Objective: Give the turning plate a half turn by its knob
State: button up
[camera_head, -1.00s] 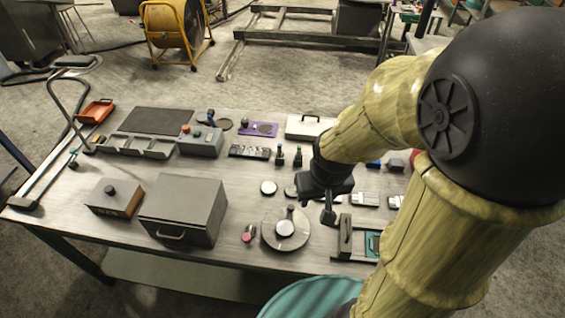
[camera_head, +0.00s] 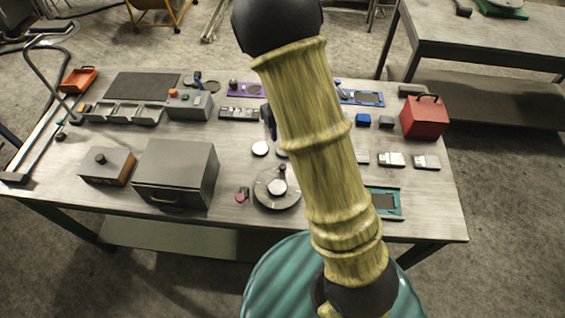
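The turning plate (camera_head: 290,199) is a round grey disc near the front middle of the table. A pale round cap sits at its centre. A small dark upright knob (camera_head: 282,172) stands on the plate's far side, behind the cap. My arm passes just to the right of the plate and hides what lies behind it. A dark piece (camera_head: 268,121) shows at the arm's left edge, beyond the plate; I cannot tell whether it is part of my gripper. My gripper's fingers cannot be made out, and nothing is seen touching the knob.
A grey box with a handle (camera_head: 176,172) and a small box with a black knob (camera_head: 107,165) stand left of the plate. A small pink-ended item (camera_head: 241,196) lies close to its left. A pale disc (camera_head: 260,148) lies behind it. A red case (camera_head: 425,117) stands at the right.

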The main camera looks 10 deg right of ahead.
aim_at(283, 166)
jog(key=shift+f, duration=0.1)
notch_tip(283, 166, down, 17)
jog(key=p, duration=0.3)
jog(key=shift+f, duration=0.15)
dwell(0.4)
grip_shut()
